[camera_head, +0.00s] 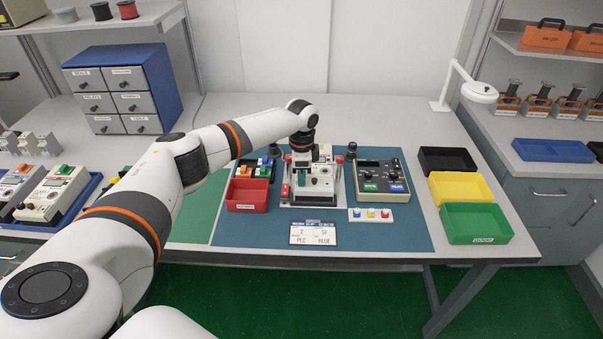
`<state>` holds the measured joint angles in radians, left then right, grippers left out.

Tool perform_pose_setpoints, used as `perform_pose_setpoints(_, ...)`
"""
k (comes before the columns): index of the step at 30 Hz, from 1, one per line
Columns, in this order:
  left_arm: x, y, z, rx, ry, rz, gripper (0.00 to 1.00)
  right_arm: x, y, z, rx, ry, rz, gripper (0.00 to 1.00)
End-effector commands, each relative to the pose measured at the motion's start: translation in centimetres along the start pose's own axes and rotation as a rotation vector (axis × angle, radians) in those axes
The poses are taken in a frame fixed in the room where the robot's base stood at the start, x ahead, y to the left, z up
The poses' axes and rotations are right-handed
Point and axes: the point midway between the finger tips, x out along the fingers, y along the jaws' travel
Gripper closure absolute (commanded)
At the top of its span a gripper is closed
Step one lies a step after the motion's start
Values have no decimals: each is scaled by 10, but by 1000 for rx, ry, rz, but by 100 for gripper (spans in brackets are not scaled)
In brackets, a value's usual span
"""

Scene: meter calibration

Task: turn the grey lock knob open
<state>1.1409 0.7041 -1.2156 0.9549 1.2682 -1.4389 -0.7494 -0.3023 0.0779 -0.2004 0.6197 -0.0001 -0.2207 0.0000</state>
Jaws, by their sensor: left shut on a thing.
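A white meter (319,192) sits in a fixture on the blue mat (390,233) at the middle of the table. My left gripper (303,172) points down over the left part of the meter and fixture. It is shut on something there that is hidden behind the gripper. I cannot make out the grey lock knob; the gripper and wrist cover that area. A red part (285,191) shows at the fixture's lower left. My right gripper is not in the picture.
A red bin (247,196) is left of the fixture, a dark control box (381,176) right of it. A label card (313,234) and a small button strip (370,215) lie in front. Black, yellow and green bins (477,224) line the right edge.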

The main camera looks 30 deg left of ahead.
Motion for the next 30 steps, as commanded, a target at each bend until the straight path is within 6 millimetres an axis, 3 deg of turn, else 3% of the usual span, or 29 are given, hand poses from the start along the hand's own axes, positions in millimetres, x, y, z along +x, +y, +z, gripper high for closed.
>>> perform_pose_setpoints(15, -4, -1, 1, -415, 0, -4, 100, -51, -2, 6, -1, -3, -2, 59)
perform_pose_setpoints(30, -3, -1, 1, -890, 1, -4, 100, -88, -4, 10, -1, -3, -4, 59)
